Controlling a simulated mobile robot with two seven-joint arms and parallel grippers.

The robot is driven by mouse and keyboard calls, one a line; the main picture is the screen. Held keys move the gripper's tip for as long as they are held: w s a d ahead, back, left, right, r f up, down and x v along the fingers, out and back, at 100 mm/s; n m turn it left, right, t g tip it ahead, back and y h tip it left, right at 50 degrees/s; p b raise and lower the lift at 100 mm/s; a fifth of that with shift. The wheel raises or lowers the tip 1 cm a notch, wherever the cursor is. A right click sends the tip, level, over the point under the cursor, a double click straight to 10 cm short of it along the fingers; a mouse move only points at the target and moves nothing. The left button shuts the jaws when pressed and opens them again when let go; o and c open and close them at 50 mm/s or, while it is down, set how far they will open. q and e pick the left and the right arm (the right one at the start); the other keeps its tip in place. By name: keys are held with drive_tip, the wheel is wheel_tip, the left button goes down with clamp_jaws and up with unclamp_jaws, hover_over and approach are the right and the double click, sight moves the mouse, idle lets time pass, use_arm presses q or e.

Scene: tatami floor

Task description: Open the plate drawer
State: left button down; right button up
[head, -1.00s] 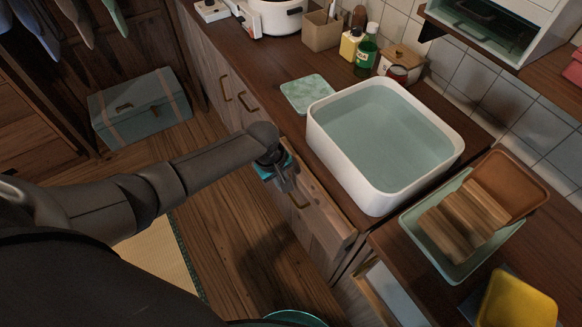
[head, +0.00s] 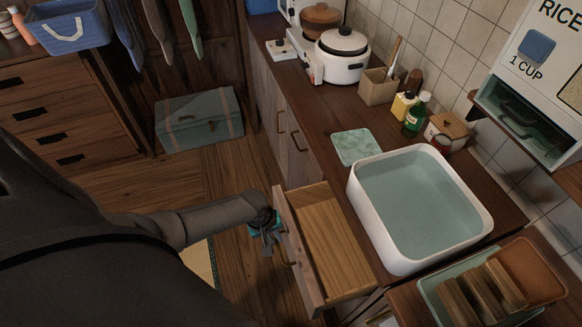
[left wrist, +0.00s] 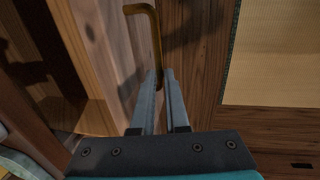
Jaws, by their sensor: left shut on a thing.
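The wooden drawer (head: 335,240) under the counter stands pulled out, and the part of its inside that I see is bare wood. Its front (head: 298,250) carries a brass handle (head: 285,252). My left gripper (head: 274,238) is at this handle, on the outer side of the front. In the left wrist view the two fingers (left wrist: 160,76) are closed on the lower end of the brass handle (left wrist: 155,35). The exact contact is partly hidden by the fingers. My right gripper is in neither view.
A white basin of water (head: 420,205) stands on the counter (head: 320,115) behind the drawer. A dish rack (head: 440,287) with wooden boards is at the right. Closed cabinet doors (head: 272,120) lie left of the drawer. Wooden floor (head: 225,180) is clear in front.

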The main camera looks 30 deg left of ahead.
use_arm(q)
drive_tip(key=s+a+p, duration=0.1)
drive_tip(key=s+a, duration=0.2)
drive_tip(key=s, duration=0.2)
drive_tip(key=shift+a+p, duration=0.3)
drive_tip(key=shift+a, duration=0.1)
drive_tip(key=c, duration=1.2)
unclamp_jaws()
wheel_tip(320, 180, up, 15)
drive_tip(key=s+a+p, duration=0.2)
drive_tip(key=p, duration=0.4)
drive_tip(key=shift+s, duration=0.25)
